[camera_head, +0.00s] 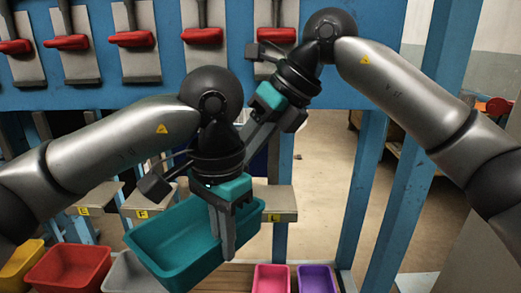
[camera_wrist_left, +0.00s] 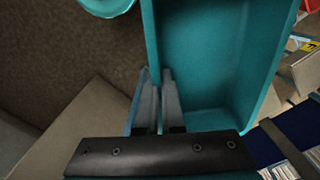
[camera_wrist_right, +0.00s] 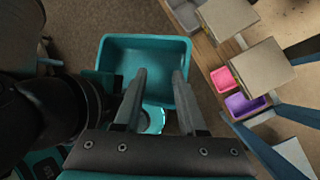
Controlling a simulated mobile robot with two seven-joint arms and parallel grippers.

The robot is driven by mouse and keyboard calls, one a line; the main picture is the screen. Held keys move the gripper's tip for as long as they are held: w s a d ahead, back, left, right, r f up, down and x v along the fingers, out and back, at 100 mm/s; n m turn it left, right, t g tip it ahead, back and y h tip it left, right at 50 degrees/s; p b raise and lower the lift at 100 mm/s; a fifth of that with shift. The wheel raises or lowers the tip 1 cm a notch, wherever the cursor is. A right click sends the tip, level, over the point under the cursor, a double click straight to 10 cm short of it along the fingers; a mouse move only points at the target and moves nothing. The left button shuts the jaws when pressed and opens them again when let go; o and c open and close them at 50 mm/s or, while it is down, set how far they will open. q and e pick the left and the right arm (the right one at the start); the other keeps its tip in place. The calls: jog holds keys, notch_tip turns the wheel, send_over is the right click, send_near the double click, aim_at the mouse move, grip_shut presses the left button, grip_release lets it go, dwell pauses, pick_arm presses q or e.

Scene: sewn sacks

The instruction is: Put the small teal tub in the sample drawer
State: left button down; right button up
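A teal rectangular tub (camera_head: 175,250) hangs in the air, open side up and slightly tilted, in the lower middle of the head view. My left gripper (camera_head: 222,235) is shut on its rim wall. The left wrist view shows the fingers (camera_wrist_left: 158,85) pinching the wall of the tub (camera_wrist_left: 215,60). My right gripper (camera_head: 250,145) is behind and above the tub, apart from it. In the right wrist view its fingers (camera_wrist_right: 157,82) are spread with nothing between them, and the tub (camera_wrist_right: 150,45) lies beyond them. I cannot pick out a sample drawer.
A blue frame (camera_head: 230,85) with several red handles (camera_head: 130,38) stands behind. Labelled grey ledges (camera_head: 280,203) jut out below it. Yellow (camera_head: 18,262), red (camera_head: 68,268), grey (camera_head: 122,270), pink (camera_head: 271,279) and purple (camera_head: 316,279) bins stand low. Floor shows between the blue posts.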

jog(key=d+t+h, duration=0.1)
jog(key=d+h, duration=0.2)
send_near(238, 218)
jog(key=x, duration=0.2)
jog(key=a+x, duration=0.1)
jog(key=x, duration=0.3)
jog(key=shift+w+a, duration=0.25)
jog(key=shift+w, duration=0.15)
jog(key=shift+r, duration=0.1)
jog(key=shift+c, duration=0.3)
grip_shut()
pick_arm(q)
jog(key=shift+w, duration=0.15)
pick_arm(e)
jog(key=shift+s+a, duration=0.15)
jog(key=shift+s, duration=0.05)
dwell(0.3)
pick_arm(q)
jog(key=c, duration=1)
grip_release()
jog(key=shift+c, duration=0.2)
pick_arm(e)
jog(key=shift+w, duration=0.1)
pick_arm(q)
jog(key=shift+o, duration=0.4)
